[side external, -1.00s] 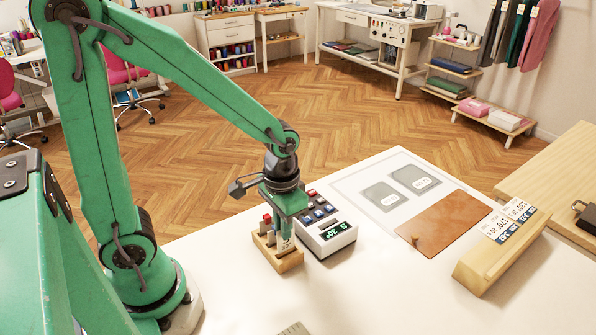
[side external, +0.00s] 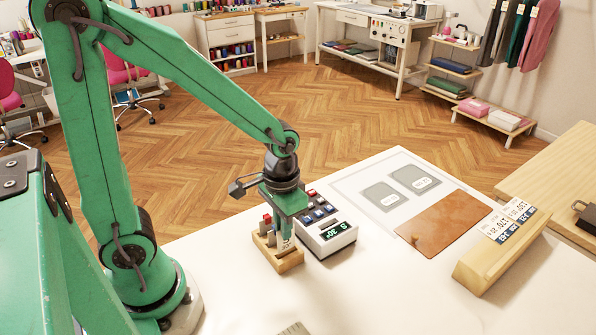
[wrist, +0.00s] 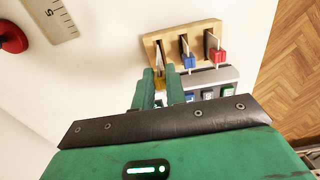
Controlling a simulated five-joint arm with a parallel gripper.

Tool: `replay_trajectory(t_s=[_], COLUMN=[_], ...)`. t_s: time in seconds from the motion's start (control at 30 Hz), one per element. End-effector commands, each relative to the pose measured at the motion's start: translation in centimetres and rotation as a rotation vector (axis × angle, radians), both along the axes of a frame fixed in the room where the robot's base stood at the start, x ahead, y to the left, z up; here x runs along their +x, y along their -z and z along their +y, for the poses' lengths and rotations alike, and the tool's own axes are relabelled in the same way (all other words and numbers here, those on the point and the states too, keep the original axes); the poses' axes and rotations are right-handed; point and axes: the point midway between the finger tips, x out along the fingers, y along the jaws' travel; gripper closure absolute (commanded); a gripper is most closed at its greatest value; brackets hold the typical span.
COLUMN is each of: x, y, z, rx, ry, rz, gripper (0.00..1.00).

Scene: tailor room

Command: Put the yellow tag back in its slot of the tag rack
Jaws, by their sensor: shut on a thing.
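The tag rack (side external: 290,262) is a small wooden block with slots, standing upright on the white table. It also shows in the wrist view (wrist: 203,28). A red tag (wrist: 217,55) and a blue tag (wrist: 188,62) sit in its right and middle slots. The yellow tag (wrist: 159,83) is between my gripper's fingers at the left slot, its pale part reaching to the rack. My gripper (wrist: 160,80) is shut on it, pointing down over the rack in the side view (side external: 285,232). How deep the tag sits is hidden.
A label device (side external: 330,235) with a lit display and coloured buttons stands close beside the rack. A brown leather piece (side external: 444,222) and a wooden block with printed labels (side external: 490,262) lie to the right. A ruler (wrist: 52,18) lies left of the rack.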

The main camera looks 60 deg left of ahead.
Motion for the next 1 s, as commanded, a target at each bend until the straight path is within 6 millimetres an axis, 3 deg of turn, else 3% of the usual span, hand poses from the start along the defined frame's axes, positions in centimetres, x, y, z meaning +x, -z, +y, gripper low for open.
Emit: replay_trajectory(t_s=[1.0], x=[0.0], y=[2.1], z=[0.0], rx=[0.0], ry=[0.0], rz=[0.001], gripper=[1.0])
